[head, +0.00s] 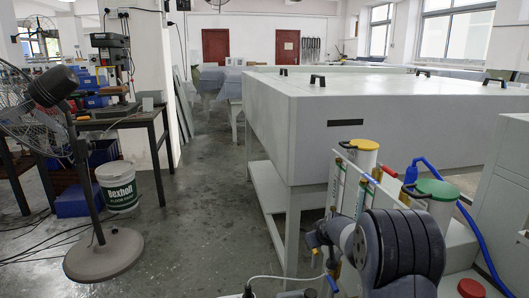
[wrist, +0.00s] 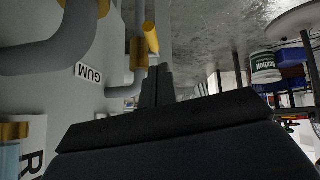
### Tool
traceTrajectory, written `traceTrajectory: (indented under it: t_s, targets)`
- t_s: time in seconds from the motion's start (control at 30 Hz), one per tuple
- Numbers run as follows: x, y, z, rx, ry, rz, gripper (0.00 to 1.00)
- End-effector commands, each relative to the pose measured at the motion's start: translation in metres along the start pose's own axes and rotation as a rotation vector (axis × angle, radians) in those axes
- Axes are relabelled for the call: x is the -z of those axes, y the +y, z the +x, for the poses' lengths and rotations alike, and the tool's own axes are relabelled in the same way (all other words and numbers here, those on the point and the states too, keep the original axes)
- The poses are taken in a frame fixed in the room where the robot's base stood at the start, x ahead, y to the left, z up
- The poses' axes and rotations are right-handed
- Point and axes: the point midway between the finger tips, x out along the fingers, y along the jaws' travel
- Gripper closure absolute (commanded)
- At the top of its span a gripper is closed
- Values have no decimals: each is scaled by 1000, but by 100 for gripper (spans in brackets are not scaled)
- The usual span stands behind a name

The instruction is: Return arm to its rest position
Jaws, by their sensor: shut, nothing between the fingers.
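My arm (head: 400,245) shows in the head view at the lower right, its dark ribbed joint in front of the plate processor's end. The fingers of my gripper (wrist: 156,87) show in the wrist view as a dark pair, pressed together and empty. They point past a valve with a yellow handle (wrist: 152,38) on the panel; I cannot tell whether they touch it. The fingers cannot be made out in the head view. The large grey plate processor (head: 350,105) stands at the centre right, its lids down.
Grey pipes (wrist: 50,55) and a panel label reading GUM (wrist: 88,71) are close to my gripper. A yellow-lidded container (head: 363,146), a green-lidded container (head: 437,190) and a blue hose (head: 462,200) stand near my arm. A fan (head: 60,86) and white bucket (head: 117,187) are left; the aisle floor between is clear.

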Motion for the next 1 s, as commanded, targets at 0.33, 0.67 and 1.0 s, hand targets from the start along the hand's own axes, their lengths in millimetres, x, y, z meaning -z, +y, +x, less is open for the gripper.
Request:
traceTrajectory:
  t_s: [0.33,0.67,1.0]
  targets:
    - [24,6,20,10,-30,-3,100]
    - [35,10,30,21,-76,-6,100]
    - [43,14,41,28,-125,-7,100]
